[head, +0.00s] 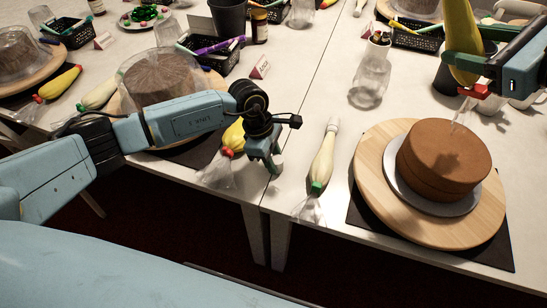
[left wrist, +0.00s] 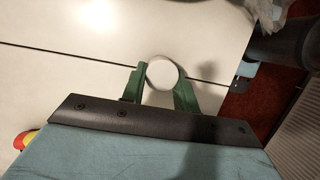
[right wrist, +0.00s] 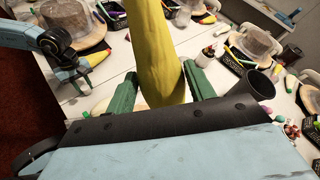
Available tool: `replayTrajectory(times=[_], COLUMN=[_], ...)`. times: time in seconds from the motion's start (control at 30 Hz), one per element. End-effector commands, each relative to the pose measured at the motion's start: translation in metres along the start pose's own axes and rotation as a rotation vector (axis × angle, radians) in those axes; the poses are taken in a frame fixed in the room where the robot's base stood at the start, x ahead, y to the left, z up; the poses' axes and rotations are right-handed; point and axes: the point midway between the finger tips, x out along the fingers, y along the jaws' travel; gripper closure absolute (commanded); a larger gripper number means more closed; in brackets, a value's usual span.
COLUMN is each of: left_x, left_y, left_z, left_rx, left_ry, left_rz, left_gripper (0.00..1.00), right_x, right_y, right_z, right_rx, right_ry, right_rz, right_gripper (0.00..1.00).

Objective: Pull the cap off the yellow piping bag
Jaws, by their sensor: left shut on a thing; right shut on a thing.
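The yellow piping bag (head: 462,38) is held upright above the brown cake at the right. My right gripper (head: 478,90) is shut on it near its red clip, with a clear plastic tail hanging below. Its upper end is outside the head view. It also rises out of the right wrist view (right wrist: 158,45). My left gripper (head: 266,158) is shut on a small white round piece that looks like a cap (left wrist: 164,73), over the table's front edge, well apart from the bag held at right.
A brown cake (head: 444,160) stands on a wooden turntable (head: 373,185). A cream piping bag (head: 323,160) with a green clip lies between the arms. Another yellow bag (head: 233,137) lies behind my left gripper. A covered cake (head: 165,80) stands at left. A clear cup (head: 369,83) stands mid-table.

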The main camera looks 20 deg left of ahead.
Motion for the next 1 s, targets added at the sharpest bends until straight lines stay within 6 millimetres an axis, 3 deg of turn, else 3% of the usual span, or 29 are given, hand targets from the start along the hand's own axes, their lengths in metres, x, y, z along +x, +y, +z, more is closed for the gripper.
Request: replayTrajectory(times=[0.2, 0.23, 0.43, 0.77, 1.0], left_x=[0.004, 0.004, 0.003, 0.001, -0.016], left_y=[0.000, 0.000, 0.000, 0.000, 0.000], left_z=[-0.001, -0.001, -0.001, 0.000, 0.005], left_rx=[0.000, 0.000, 0.000, 0.000, 0.001], left_ry=[0.000, 0.000, 0.000, 0.000, 0.000], left_rz=[0.000, 0.000, 0.000, 0.000, 0.001], left_gripper=[0.92, 0.69, 0.45, 0.45, 0.45], right_x=[0.001, 0.001, 0.001, 0.000, -0.004], right_y=[0.001, 0.001, 0.001, 0.000, -0.005], right_z=[-0.003, -0.003, -0.002, -0.001, 0.009], right_rx=[-0.001, -0.001, -0.001, -0.001, -0.001], right_ry=[-0.002, -0.002, -0.002, -0.002, -0.002], right_rz=[-0.001, -0.001, -0.002, -0.002, -0.002], right_gripper=[0.54, 0.54, 0.54, 0.54, 0.54])
